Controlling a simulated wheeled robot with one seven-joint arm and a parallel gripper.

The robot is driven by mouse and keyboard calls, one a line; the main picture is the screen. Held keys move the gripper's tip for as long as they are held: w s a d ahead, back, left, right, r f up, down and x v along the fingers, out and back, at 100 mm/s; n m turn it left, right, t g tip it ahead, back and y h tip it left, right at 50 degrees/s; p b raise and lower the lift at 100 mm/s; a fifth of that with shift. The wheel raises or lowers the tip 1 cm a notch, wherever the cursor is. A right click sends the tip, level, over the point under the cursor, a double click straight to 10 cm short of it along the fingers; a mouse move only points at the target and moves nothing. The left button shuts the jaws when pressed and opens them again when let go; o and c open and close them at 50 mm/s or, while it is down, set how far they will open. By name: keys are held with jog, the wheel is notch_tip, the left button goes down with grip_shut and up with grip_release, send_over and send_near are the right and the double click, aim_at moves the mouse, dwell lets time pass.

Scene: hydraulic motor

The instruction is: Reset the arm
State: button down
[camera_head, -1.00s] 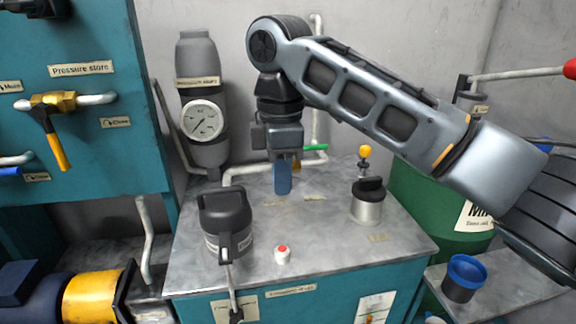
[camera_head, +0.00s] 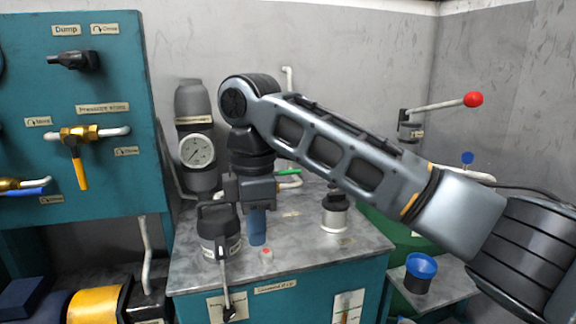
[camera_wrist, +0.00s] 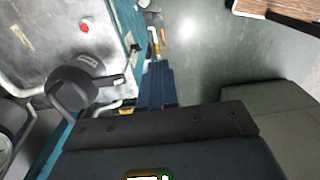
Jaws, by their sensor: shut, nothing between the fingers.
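My arm reaches in from the right in the head view. Its gripper (camera_head: 257,228) points down over the grey bench top (camera_head: 300,259), with the blue fingers together and nothing between them. In the head view it appears just right of a black pump-like part (camera_head: 218,222); whether they touch cannot be told. In the wrist view the closed blue fingers (camera_wrist: 156,86) appear beside the bench's teal edge, with grey floor to their right. The black part (camera_wrist: 75,84) is to their left there.
A red-topped white button (camera_head: 266,253) and a silver can (camera_head: 334,214) are on the bench. A pressure gauge (camera_head: 196,149) stands behind. A teal valve panel (camera_head: 80,185) is at left. A blue-rimmed cup (camera_head: 420,272) and a red-knobbed lever (camera_head: 473,100) are at right.

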jog(key=s+a+f+m+y, duration=0.4)
jog(key=s+a+f+y, duration=0.4)
jog(key=a+f, duration=0.45)
jog(key=s+d+f+m+t+y, duration=0.3)
jog(key=s+d+f+m+t, duration=0.1)
jog(key=s+f+m+t, duration=0.25)
jog(key=s+d+f+m+t+h, duration=0.3)
jog(key=s+d+m, duration=0.2)
jog(key=s+d, duration=0.4)
jog(key=s+d+f+m+t+h, duration=0.3)
jog(key=s+d+m, duration=0.35)
jog(key=d, duration=0.55)
jog(key=s+d+r+t+h, duration=0.1)
jog(key=s+d+r+h, duration=0.1)
jog(key=s+d+r, duration=0.3)
jog(key=s+d+r+t+h, duration=0.1)
jog(key=s+d+r+h, duration=0.2)
jog(key=s+d+r, duration=0.3)
jog(key=s+d, duration=0.3)
jog(key=s, duration=0.1)
jog(key=shift+s+n, duration=0.35)
jog(key=shift+n, duration=0.05)
jog(key=shift+d+r, duration=0.1)
